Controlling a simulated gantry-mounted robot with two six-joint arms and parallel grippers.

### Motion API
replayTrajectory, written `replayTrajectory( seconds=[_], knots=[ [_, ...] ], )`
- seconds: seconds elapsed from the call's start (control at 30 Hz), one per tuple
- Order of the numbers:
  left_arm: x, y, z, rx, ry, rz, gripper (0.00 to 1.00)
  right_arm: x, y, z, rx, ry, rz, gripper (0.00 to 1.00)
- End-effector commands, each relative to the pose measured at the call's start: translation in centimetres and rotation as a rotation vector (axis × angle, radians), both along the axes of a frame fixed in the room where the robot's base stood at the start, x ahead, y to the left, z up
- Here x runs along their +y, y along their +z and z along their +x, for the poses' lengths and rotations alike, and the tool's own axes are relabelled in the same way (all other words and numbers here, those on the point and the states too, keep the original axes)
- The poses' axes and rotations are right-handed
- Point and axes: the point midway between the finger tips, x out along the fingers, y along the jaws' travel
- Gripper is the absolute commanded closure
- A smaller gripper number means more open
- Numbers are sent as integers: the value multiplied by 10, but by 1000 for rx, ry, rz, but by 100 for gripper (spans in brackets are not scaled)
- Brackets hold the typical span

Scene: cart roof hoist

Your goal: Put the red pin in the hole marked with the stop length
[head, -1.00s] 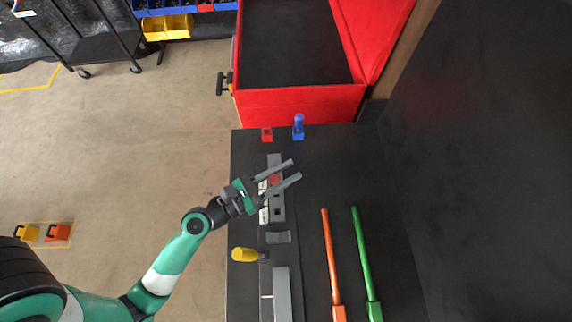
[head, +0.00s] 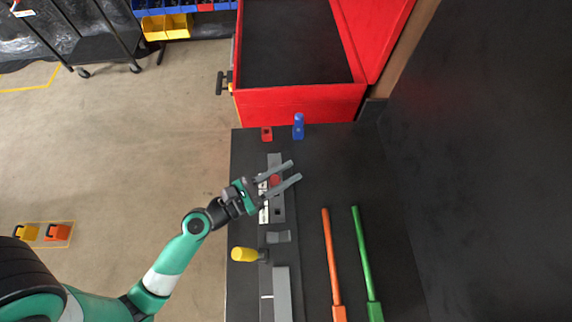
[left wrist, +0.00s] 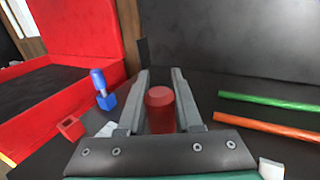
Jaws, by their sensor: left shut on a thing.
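The red pin (head: 275,181) stands at the grey bar (head: 276,160), which has square holes and a white label strip (head: 263,213) along its left side. My left gripper (head: 296,171) reaches over the bar from the left, with its fingers on both sides of the pin. In the left wrist view the red pin (left wrist: 161,108) is upright between the two grey fingers (left wrist: 162,72), close to the palm. Its lower end is hidden, so I cannot tell whether it sits in a hole. The label markings are too small to read. My right gripper is out of view.
A red block (head: 266,134) and a blue-handled piece (head: 298,128) stand near the open red box (head: 300,105). A yellow-handled tool (head: 245,254) and a grey bracket (head: 279,237) lie nearer. Orange (head: 331,260) and green (head: 364,255) bars lie to the right.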

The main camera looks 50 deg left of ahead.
Motion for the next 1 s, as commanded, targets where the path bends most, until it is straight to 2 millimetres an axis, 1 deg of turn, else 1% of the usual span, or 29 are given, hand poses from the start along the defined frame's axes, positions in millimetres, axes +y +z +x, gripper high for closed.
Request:
replayTrajectory(
  seconds=[1.0],
  knots=[
    [0,-27,0,0,1,-1,100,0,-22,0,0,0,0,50]
  ],
)
